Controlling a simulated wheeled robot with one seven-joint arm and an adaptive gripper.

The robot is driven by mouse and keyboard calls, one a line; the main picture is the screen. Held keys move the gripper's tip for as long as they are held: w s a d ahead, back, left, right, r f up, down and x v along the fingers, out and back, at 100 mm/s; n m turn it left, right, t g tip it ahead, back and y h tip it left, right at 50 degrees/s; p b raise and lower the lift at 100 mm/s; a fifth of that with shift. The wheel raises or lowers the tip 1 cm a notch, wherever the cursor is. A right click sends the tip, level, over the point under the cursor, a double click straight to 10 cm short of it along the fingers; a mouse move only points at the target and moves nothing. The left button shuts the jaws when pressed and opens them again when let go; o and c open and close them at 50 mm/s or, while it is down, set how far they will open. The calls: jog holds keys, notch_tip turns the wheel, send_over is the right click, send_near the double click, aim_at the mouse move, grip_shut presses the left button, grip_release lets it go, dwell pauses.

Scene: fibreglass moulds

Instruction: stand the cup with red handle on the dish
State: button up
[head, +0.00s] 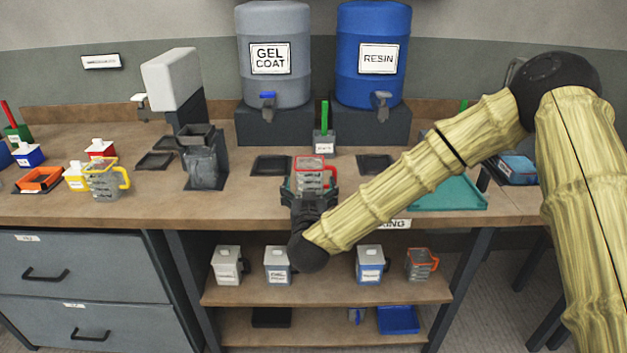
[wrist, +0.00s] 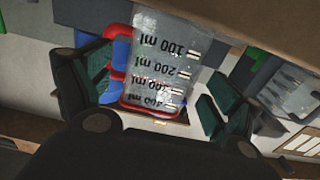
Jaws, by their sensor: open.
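The clear measuring cup with red rim and red handle (head: 309,172) is near the bench's front edge, in the middle of the head view. In the wrist view the cup (wrist: 163,62), with dark ml marks, appears upside down between my two fingers. My gripper (head: 314,193) is open around the cup, and a gap shows on the right finger's side (wrist: 160,95). Flat dark square dishes lie behind the cup, one to its left (head: 272,165) and one to its right (head: 375,164). Both look empty. I cannot tell which dish is meant.
A small pot with a green-handled tool (head: 324,141) stands behind the cup. A teal tray (head: 455,195) lies to the right, partly behind my arm. A yellow-handled cup (head: 104,180) stands at the left.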

jog(key=shift+w, duration=0.9)
jog(key=c, duration=1.2)
jog(key=shift+r, duration=0.1)
